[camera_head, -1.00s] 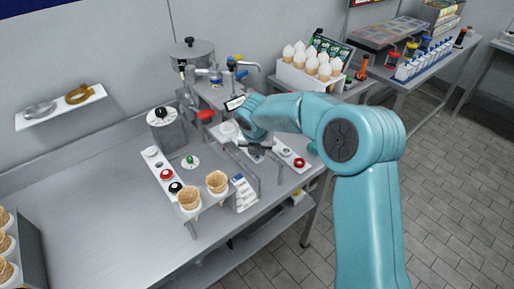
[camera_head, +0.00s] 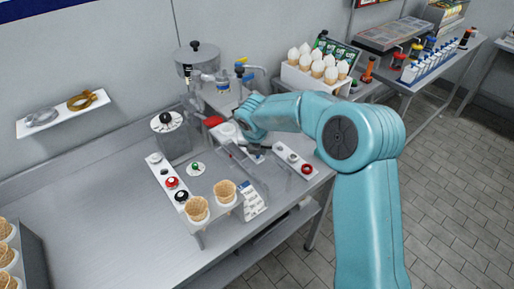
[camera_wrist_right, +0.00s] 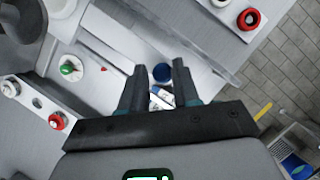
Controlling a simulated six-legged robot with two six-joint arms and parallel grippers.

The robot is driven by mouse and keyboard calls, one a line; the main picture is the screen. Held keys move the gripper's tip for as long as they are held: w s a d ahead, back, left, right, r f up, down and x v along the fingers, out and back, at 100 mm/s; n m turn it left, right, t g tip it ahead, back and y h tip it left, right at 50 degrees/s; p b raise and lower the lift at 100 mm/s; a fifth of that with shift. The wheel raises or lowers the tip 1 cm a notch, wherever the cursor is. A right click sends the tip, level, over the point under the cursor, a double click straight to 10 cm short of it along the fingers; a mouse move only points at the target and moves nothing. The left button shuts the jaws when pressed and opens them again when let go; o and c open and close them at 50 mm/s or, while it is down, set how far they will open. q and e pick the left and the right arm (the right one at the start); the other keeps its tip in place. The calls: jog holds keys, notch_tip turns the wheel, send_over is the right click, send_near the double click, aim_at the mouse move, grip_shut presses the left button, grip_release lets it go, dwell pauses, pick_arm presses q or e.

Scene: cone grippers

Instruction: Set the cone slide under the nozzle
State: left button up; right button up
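Two waffle cones (camera_head: 197,208) stand in a pale holder at the front end of the metal bench fixture, which I take to be the cone slide (camera_head: 232,207). Behind it is a dispenser with a red lever (camera_head: 213,121); I cannot make out its nozzle clearly, as my arm covers part of that area. My right gripper (camera_wrist_right: 157,78) is over the fixture, its two dark fingers apart. A blue round cap (camera_wrist_right: 162,73) and a white-and-blue piece (camera_wrist_right: 161,98) show between and below the fingers; I cannot tell contact. My left gripper is out of view.
A strip with red and black knobs (camera_head: 172,182) lies left of the cones. Another knob strip (camera_head: 293,158) is to the right. A box of filled cones (camera_head: 316,72) stands behind my right arm.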

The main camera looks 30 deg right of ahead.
jog(key=shift+o, duration=1.1)
jog(key=shift+w, duration=0.15)
jog(key=shift+s+r, duration=0.25)
jog(key=b+v, duration=0.1)
jog(key=v, duration=1.4)
jog(key=shift+a+r, duration=0.2)
jog(key=shift+r, duration=0.1)
jog(key=shift+w, duration=0.15)
